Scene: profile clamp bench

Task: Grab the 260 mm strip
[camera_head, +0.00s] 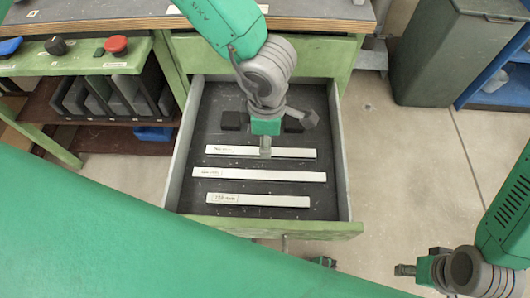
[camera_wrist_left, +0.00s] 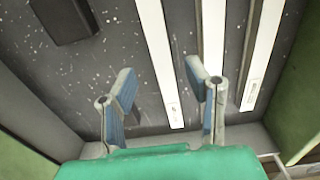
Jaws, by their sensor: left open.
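Three pale strips lie apart in the open drawer (camera_head: 345,180). The far strip (camera_head: 295,153), of middle length, appears to be the 260 mm one; its label is hard to read. It also shows in the left wrist view (camera_wrist_left: 157,50). A longer strip (camera_head: 260,175) lies in the middle and a shorter one (camera_head: 265,201) nearest the front. My left gripper (camera_head: 265,147) is over the far strip. In the left wrist view the open, empty fingers (camera_wrist_left: 160,80) stand either side of that strip. My right gripper (camera_head: 425,268) is at lower right, away from the drawer; its fingers are unclear.
Dark blocks (camera_head: 231,120) sit in the drawer behind the strips. The drawer's side walls and green front (camera_head: 300,228) bound the space. A green bench with a red button (camera_head: 116,44) stands left, a grey bin (camera_head: 430,55) at back right. Floor right of the drawer is clear.

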